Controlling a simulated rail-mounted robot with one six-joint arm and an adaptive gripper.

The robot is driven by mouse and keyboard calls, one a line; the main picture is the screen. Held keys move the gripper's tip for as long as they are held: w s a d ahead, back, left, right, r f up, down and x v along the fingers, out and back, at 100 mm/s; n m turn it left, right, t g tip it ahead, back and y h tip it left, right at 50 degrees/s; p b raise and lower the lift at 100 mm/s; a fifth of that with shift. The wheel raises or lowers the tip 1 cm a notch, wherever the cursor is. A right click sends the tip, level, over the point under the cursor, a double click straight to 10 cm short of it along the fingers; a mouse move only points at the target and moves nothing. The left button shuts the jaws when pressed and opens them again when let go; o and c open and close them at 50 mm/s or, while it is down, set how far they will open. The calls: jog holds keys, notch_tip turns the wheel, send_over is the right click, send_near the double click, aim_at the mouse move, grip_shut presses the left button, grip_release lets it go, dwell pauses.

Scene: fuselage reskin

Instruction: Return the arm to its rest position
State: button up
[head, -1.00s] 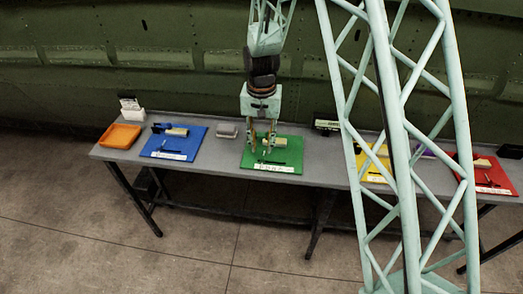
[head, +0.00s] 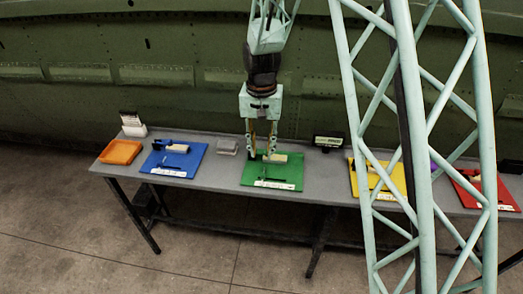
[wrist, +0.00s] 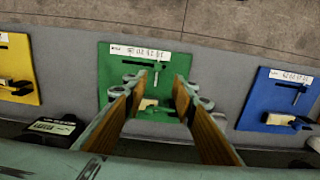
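My arm hangs down from the top of the head view, with my gripper (head: 262,157) pointing down at the back part of the green mat (head: 262,176). In the wrist view my gripper (wrist: 155,82) has its two wood-coloured fingers well apart, with nothing held between them. Below and between them are a pale block (wrist: 149,104) and a dark tool on the green mat (wrist: 117,70). The fingertips appear to be above the mat, but the exact gap cannot be told.
The grey table (head: 222,175) also carries an orange tray (head: 120,152), a blue mat (head: 158,161), a small grey block (head: 228,147), a black display (head: 328,142), a yellow mat (head: 366,184) and a red mat (head: 503,197). A green fuselage wall (head: 200,100) stands behind the table.

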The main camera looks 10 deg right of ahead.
dwell(0.3)
jog(key=s+d+r+n+t+b, duration=0.1)
jog(key=s+d+r, duration=0.2)
jog(key=s+r, duration=0.65)
jog(key=s+d+r+n+t+b, duration=0.1)
jog(key=s+d+r+b, duration=0.15)
jog(key=s+r, duration=0.7)
jog(key=s+d+r+t+b, duration=0.1)
jog(key=s+r, duration=0.3)
jog(key=s, duration=0.7)
jog(key=s+d+r+n+t, duration=0.1)
jog(key=s+d+r, duration=0.2)
jog(key=s, duration=0.8)
jog(key=shift+s+r+b, duration=0.25)
jog(key=shift+r+b, duration=0.1)
jog(key=shift+r, duration=0.3)
dwell(1.5)
jog(key=shift+d+f, duration=0.15)
dwell(0.4)
